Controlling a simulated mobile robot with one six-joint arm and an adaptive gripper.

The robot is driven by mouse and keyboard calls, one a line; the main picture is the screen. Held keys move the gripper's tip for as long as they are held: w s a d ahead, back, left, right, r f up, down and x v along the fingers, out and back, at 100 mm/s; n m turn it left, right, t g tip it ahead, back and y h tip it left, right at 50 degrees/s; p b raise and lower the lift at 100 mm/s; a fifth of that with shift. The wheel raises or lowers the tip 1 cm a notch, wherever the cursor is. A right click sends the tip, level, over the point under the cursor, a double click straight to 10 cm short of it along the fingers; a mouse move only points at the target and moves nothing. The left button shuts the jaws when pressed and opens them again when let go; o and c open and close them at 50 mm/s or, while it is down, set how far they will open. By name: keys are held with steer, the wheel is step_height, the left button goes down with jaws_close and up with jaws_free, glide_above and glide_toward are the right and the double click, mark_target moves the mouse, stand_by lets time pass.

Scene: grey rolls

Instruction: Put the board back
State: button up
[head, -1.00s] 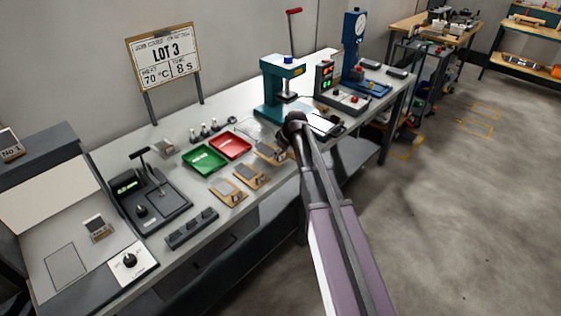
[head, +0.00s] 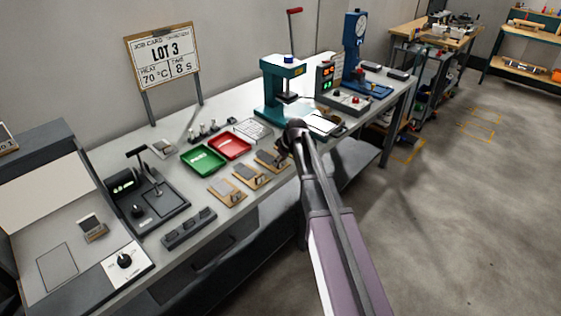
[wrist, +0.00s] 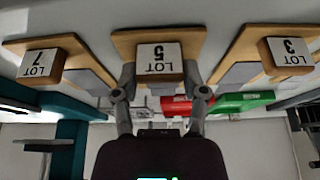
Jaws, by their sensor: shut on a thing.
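My gripper (wrist: 160,78) is shut on this block, one finger at each side. A similar board with a LOT 7 block (wrist: 42,64) is at its left and one with a LOT 3 block (wrist: 287,55) at its right, both apart from my fingers. In the head view, boards (head: 228,192) (head: 250,175) (head: 268,160) line the bench front. My arm hides the fingers there. I cannot tell whether the held board touches the bench.
Green (head: 203,159) and red (head: 230,146) trays lie behind the boards. A teal press (head: 277,90) stands to the right, with a control box (head: 343,102) beyond it. A dark three-slot rack (head: 189,228) lies left of the boards. A LOT 3 job card (head: 163,55) stands behind.

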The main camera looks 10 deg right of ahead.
steer(key=shift+f, duration=0.2)
steer(key=o, duration=1.1)
steer(key=shift+o, duration=0.2)
steer(key=shift+r, duration=0.1)
steer(key=shift+r, duration=0.2)
steer(key=p+v, duration=1.1)
steer(key=shift+r, duration=0.4)
steer(key=shift+s, duration=0.1)
steer(key=s+a+m+g+h, duration=0.1)
steer(key=s+m+g, duration=0.1)
steer(key=s, duration=1)
steer(key=s+a+f+m+g+h, duration=0.1)
steer(key=s+m, duration=0.4)
steer(key=s, duration=0.8)
steer(key=shift+s+a+f+g+h, duration=0.2)
steer(key=shift+s+a+g+h, duration=0.05)
steer(key=shift+g+h, duration=0.15)
